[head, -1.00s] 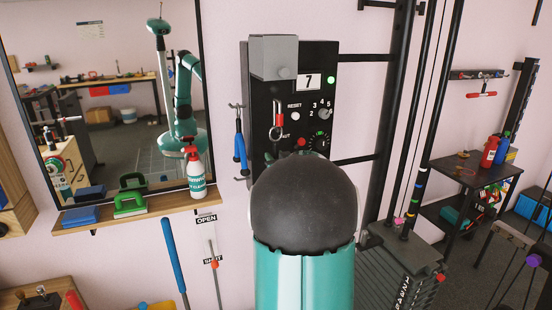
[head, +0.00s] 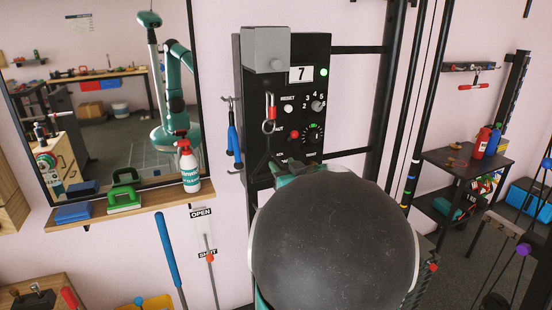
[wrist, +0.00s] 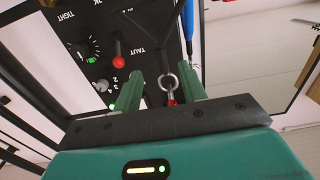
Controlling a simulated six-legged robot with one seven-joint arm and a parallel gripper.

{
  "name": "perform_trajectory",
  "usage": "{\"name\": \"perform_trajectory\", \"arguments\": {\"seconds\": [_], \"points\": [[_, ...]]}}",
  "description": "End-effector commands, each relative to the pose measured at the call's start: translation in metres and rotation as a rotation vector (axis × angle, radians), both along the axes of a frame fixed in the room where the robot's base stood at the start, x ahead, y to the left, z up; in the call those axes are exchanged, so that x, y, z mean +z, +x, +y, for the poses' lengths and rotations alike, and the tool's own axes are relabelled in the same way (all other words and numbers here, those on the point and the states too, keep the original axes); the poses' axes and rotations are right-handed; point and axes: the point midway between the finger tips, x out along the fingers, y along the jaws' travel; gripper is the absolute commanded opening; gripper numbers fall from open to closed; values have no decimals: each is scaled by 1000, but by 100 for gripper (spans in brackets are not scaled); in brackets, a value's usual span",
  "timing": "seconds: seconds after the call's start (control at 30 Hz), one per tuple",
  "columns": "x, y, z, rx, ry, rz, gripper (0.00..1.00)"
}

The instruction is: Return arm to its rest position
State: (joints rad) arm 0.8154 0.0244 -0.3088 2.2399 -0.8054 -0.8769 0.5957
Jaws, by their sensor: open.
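My gripper (wrist: 158,84) shows in the wrist view as two green fingers spread apart, with nothing between them that it grips. A metal ring with a red clip (wrist: 171,84) appears between the fingers, but I cannot tell how far beyond them it is. In the head view, my arm's large dark round joint fills the lower middle, and only a bit of green shows above it. The black control panel (head: 310,80) stands behind my arm; it carries a "7" label, knobs and a grey box. The ring and red clip (head: 269,118) hang on its front.
A mirror (head: 105,110) is on the left, above a wooden shelf (head: 155,200) with a spray bottle (head: 189,168), a green-handled block (head: 124,197) and a blue block (head: 73,212). A blue-handled tool (head: 233,140) hangs beside the panel. A black stand (head: 465,170) holds bottles at right.

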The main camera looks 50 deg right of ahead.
Motion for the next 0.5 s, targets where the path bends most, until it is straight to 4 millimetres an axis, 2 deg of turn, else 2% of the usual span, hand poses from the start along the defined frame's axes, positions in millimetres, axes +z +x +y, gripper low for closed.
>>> {"name": "perform_trajectory", "arguments": {"seconds": [0.1,0.2,0.5], "points": [[1,-15,9,0,-1,-1,42],[0,-22,13,0,0,0,42],[0,-24,14,1,1,1,42]]}}
